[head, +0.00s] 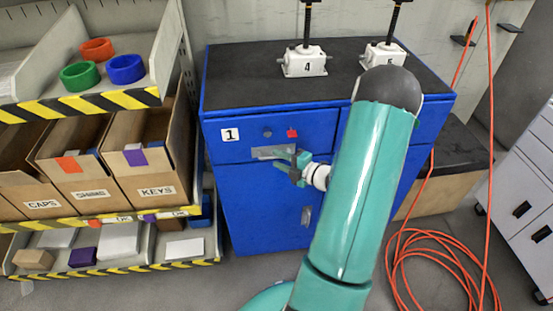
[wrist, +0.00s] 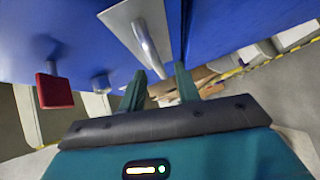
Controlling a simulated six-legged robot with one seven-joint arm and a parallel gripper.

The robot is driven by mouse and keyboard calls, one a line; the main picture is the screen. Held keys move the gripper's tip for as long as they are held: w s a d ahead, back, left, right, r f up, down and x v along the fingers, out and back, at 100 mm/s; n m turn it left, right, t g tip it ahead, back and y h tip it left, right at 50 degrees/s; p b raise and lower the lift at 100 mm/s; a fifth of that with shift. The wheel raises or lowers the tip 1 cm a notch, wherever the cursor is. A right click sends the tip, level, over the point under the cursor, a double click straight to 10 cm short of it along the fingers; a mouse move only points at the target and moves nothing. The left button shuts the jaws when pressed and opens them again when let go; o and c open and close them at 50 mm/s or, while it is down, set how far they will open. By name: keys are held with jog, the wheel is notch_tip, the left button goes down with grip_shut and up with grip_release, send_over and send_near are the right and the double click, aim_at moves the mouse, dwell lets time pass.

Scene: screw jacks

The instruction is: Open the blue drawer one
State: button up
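The blue drawer one (head: 245,140) is the top left front of a blue cabinet, marked with a white "1" label. It looks shut. Its metal handle (head: 268,152) is a plate-like pull on the lower part of the front, and it also shows in the wrist view (wrist: 143,35). My gripper (head: 290,158) is at the handle's right end. In the wrist view its two fingers (wrist: 160,84) are apart, with the handle's near end between their tips. I cannot tell whether either finger touches it.
A red square knob (wrist: 54,90) and a round button are on the drawer front. Screw jacks (head: 304,62) stand on the cabinet top. A shelf with cardboard bins (head: 150,170) stands close on the left. An orange hose (head: 430,260) lies coiled on the floor at right.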

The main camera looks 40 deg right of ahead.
jog(key=shift+x, duration=0.9)
grip_shut()
jog(key=shift+s+a, duration=0.15)
